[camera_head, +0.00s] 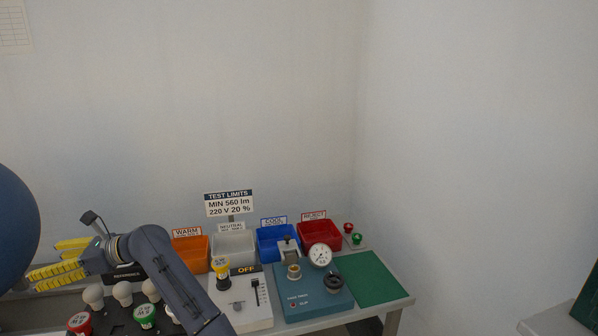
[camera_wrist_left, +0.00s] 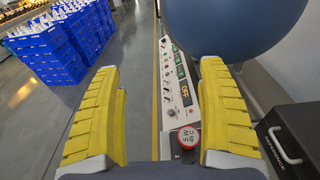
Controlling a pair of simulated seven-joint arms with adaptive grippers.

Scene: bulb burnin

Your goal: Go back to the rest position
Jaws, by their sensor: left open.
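My left gripper (camera_head: 45,259) is at the far left of the head view, its yellow fingers apart and pointing left. In the left wrist view (camera_wrist_left: 158,75) the two fingers stand wide apart with nothing held between them. The gripper is above the left end of the bench, near the blue sphere (camera_head: 14,228) and behind the white bulbs (camera_head: 94,293). A red-topped bulb (camera_head: 80,322) and a green-topped bulb (camera_head: 146,315) stand in front. My right gripper is not in view.
Orange (camera_head: 192,252), grey (camera_head: 233,247), blue (camera_head: 276,241) and red (camera_head: 319,235) bins line the back of the bench. A white panel (camera_head: 252,313) holds a yellow-capped bulb (camera_head: 220,266). A teal tester (camera_head: 312,301) stands beside a bare green mat (camera_head: 372,277).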

